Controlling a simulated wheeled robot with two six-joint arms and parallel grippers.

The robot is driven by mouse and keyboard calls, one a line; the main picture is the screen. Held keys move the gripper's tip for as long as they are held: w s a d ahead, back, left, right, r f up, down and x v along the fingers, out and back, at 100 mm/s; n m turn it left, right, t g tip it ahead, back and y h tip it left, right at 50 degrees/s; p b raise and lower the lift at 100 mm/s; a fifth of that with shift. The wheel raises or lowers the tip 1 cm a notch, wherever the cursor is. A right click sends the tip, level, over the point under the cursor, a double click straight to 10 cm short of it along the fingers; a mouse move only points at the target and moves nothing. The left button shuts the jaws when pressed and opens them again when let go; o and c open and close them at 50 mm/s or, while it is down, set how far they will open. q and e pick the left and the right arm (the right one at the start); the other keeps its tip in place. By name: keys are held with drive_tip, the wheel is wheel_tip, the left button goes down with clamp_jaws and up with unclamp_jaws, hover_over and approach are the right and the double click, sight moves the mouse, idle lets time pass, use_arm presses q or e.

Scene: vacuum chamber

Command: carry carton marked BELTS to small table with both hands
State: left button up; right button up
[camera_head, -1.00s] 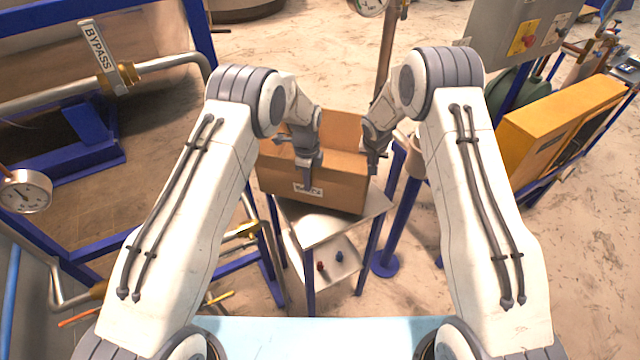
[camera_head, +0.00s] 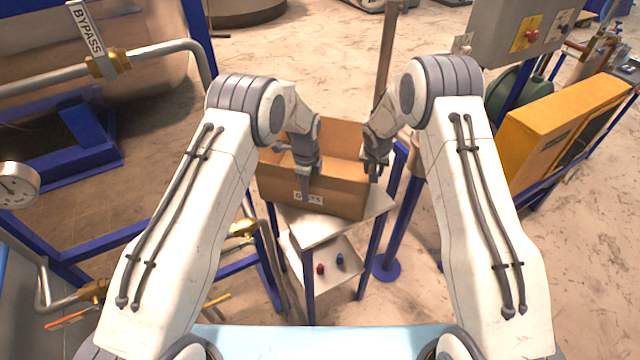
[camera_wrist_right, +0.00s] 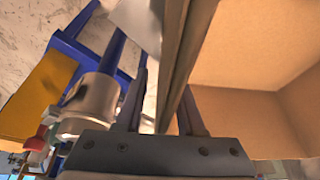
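The open-topped brown carton (camera_head: 335,202) has a white label on its near face, partly covered by a finger; it appears to read BELTS. It appears to rest on the small table (camera_head: 310,231), which has a pale top and blue legs. My left gripper (camera_head: 307,188) is at the near wall with one finger in front of it; the other finger is hidden. My right gripper (camera_head: 376,168) is at the right-hand wall. In the right wrist view, its fingers (camera_wrist_right: 162,90) stand either side of the carton wall (camera_wrist_right: 182,50), with a gap beside the left finger.
Blue posts stand close to the right of the table. A yellow cabinet (camera_head: 555,135) stands further right. Pipes and a valve marked BYPASS (camera_head: 100,65) are on the left. A red and a blue knob (camera_head: 340,258) show below the tabletop. Bare floor lies behind the carton.

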use_arm(q)
wheel_tip(320, 180, up, 11)
drive_tip(key=shift+f, duration=0.1)
drive_tip(key=shift+r, duration=0.55)
use_arm(e)
drive_tip(key=v, duration=1.2)
drive_tip(key=shift+a, duration=0.15)
